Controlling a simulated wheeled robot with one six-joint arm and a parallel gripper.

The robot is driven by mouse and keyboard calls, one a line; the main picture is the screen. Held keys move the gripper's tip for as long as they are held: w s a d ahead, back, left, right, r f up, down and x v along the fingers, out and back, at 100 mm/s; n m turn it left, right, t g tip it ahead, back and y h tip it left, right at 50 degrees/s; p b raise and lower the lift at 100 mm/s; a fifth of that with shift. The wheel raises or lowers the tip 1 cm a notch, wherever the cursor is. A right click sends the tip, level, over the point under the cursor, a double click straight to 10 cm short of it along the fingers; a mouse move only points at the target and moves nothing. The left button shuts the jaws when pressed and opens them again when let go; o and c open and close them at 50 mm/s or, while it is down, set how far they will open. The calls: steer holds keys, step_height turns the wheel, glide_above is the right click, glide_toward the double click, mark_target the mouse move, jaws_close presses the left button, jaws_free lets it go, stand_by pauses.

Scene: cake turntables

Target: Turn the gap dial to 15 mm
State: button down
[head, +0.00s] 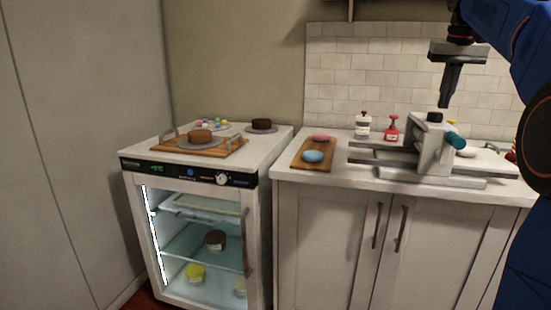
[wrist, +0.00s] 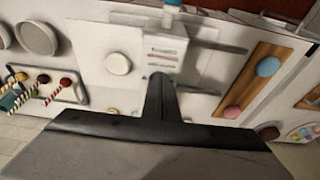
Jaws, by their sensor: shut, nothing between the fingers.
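A pale grey machine (head: 430,148) stands on the right counter, with a black knob (head: 434,117) on top and a teal-ended handle (head: 456,140) on its right side. The black knob looks like the gap dial; I cannot read its setting. My gripper (head: 444,106) points down, shut and empty, just above and slightly right of the knob, apparently apart from it. In the wrist view, my fingertips (wrist: 158,77) cover the knob area. The machine's body (wrist: 166,48) shows a small label with red marks, too small to read.
A board (head: 313,154) with a pink and a blue piece lies left of the machine. A white bottle (head: 362,126) and a red bottle (head: 391,129) stand behind it. A small fridge (head: 190,225) with cakes on top is at left. Candy-striped sticks (wrist: 45,86) lie in a tray.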

steer(key=shift+w+v, duration=0.15)
steer(key=shift+v, duration=0.6)
steer(key=shift+w+v, duration=0.2)
steer(key=shift+v, duration=0.55)
steer(key=shift+d+r, duration=0.1)
